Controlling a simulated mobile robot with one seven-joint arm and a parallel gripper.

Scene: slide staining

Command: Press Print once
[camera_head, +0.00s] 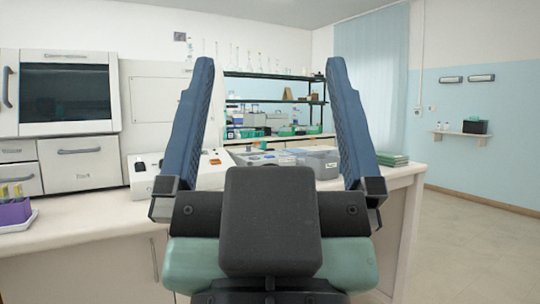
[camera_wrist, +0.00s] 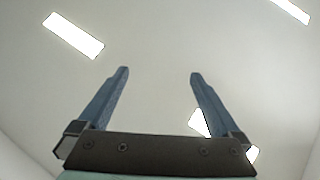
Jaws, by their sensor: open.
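My gripper (camera_head: 269,66) fills the middle of the head view, open and empty, its two blue fingers pointing up. In the wrist view my gripper (camera_wrist: 159,73) is open against the ceiling, with nothing between the fingers. Behind the left finger, a white device (camera_head: 214,173) with a small orange patch (camera_head: 204,169) stands on the bench. A grey device (camera_head: 318,163) stands to its right, partly hidden by my gripper. No Print lettering is readable, so I cannot tell which control is Print. My gripper is on the near side of both devices and does not appear to touch them.
The white bench (camera_head: 90,228) runs across the front. A purple rack (camera_head: 14,211) stands at its left end, and green items (camera_head: 392,159) lie at its right end. A large white cabinet (camera_head: 80,165) stands behind. The floor (camera_head: 475,235) at right is clear.

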